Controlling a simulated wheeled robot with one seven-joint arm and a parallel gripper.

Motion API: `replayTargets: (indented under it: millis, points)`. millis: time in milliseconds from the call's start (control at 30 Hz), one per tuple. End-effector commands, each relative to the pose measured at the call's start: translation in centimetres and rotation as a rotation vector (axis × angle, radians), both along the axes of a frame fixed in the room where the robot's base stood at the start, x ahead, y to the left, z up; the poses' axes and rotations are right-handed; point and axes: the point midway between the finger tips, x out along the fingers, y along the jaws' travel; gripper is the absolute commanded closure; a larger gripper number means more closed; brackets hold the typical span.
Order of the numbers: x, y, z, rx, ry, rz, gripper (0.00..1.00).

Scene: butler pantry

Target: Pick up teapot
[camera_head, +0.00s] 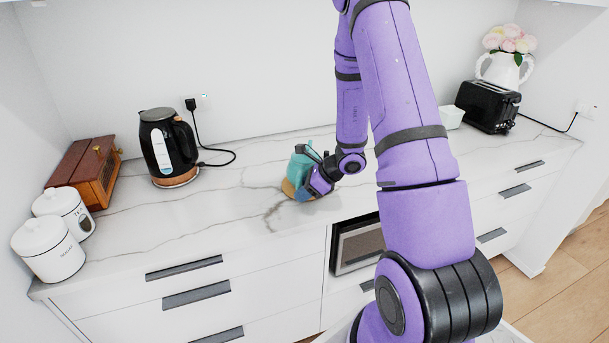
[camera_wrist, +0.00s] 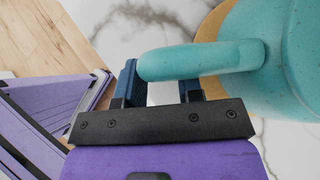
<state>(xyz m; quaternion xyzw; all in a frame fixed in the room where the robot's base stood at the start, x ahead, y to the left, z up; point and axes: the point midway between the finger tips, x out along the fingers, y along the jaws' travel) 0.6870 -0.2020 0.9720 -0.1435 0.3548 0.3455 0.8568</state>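The teal teapot (camera_head: 301,160) stands upright on a round tan base or trivet (camera_head: 288,189) near the middle of the counter. In the wrist view the teapot body (camera_wrist: 295,50) fills the right side, and its thick handle (camera_wrist: 200,62) reaches left across my fingers. My gripper (camera_head: 312,182) is at the teapot's right front side in the head view. In the wrist view my gripper's (camera_wrist: 162,92) two blue fingers stand apart with a clear gap. The handle covers the right fingertip and overlaps the left one. I cannot tell whether they touch.
A black kettle (camera_head: 167,145), a wooden box (camera_head: 90,170) and two white canisters (camera_head: 48,248) stand left on the marble counter (camera_head: 235,205). A black toaster (camera_head: 487,106) and a flower vase (camera_head: 500,70) stand at the right. The counter between kettle and teapot is clear apart from a cord.

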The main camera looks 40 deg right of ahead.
Motion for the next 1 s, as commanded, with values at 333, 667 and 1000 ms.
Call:
replayTargets:
  millis: [333,667,1000]
  points:
    - [0.0,0.0,0.0,0.0,0.0,0.0,1.0]
    - [0.0,-0.1,0.3,-0.001,-0.003,0.001,1.0]
    - [-0.1,-0.3,2.4,-0.002,-0.004,0.004,1.0]
